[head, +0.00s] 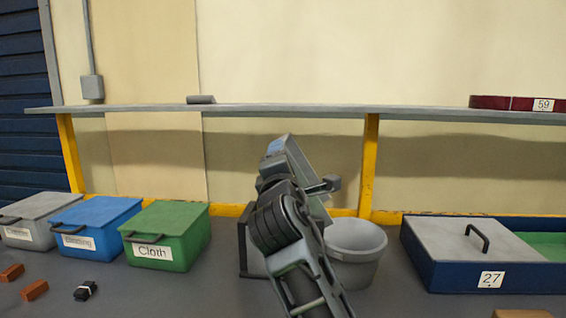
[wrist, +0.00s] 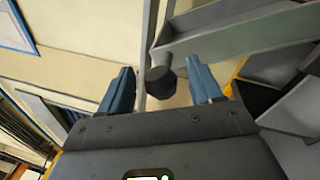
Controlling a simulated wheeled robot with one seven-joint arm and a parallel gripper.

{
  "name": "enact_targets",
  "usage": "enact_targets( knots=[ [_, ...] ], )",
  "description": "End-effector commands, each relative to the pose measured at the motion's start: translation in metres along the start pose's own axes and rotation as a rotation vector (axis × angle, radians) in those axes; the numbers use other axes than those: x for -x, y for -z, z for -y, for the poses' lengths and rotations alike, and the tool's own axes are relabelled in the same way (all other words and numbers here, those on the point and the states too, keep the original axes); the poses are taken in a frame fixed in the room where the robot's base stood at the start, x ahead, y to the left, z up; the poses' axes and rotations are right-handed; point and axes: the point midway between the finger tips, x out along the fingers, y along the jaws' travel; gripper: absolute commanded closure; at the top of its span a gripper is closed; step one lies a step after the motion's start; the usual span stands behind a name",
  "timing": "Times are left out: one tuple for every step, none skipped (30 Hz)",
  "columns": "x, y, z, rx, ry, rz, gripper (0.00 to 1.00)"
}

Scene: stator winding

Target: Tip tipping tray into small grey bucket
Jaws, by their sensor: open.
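The grey tipping tray (head: 305,163) is steeply tilted behind my arm in the head view, beside and above the small grey bucket (head: 357,262). A dark grey knob (head: 331,183) sticks out at its right side. My gripper (head: 274,147) is at the tray's upper left, partly hidden by my own wrist. In the wrist view, my gripper (wrist: 160,90) is open, with its blue fingers apart. The knob (wrist: 160,76) and the tray's long grey wall (wrist: 235,35) appear just beyond them. I cannot tell whether a finger touches the knob. The tray's contents are not visible.
A grey box-like stand (head: 252,255) is partly hidden behind my arm. A green box (head: 165,225) labelled Cloth, a blue box (head: 95,212) and a grey box (head: 30,210) stand left. A blue case (head: 440,278) marked 27 stands right. A shelf (head: 290,108) runs behind.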

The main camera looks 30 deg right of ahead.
Motion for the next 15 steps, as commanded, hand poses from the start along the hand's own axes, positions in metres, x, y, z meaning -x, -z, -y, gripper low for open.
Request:
enact_targets(
  knots=[
    [0.007,0.001,0.001,-0.001,-0.002,-0.002,0.36],
    [0.011,0.002,0.001,0.0,-0.001,-0.002,0.36],
    [0.018,0.002,0.002,-0.001,-0.001,-0.002,0.36],
    [0.023,0.002,0.002,-0.001,0.0,-0.003,0.36],
    [0.028,0.002,0.002,-0.001,-0.001,-0.003,0.36],
    [0.035,0.002,0.002,-0.001,-0.001,-0.002,0.36],
    [0.04,0.001,0.002,-0.001,0.0,-0.002,0.36],
    [0.044,0.001,0.002,-0.001,0.0,-0.002,0.36],
    [0.05,0.001,0.002,-0.001,0.0,-0.001,0.36],
    [0.055,0.001,0.002,-0.001,-0.001,-0.001,0.36],
    [0.058,0.001,0.002,-0.001,0.0,-0.002,0.36],
    [0.062,0.001,0.002,-0.001,0.0,-0.001,0.36],
    [0.065,0.0,0.002,-0.001,0.001,0.0,0.36],
    [0.067,0.0,0.002,-0.001,0.001,0.0,0.36],
    [0.069,0.0,0.002,0.0,0.001,0.0,0.36]
  ],
)
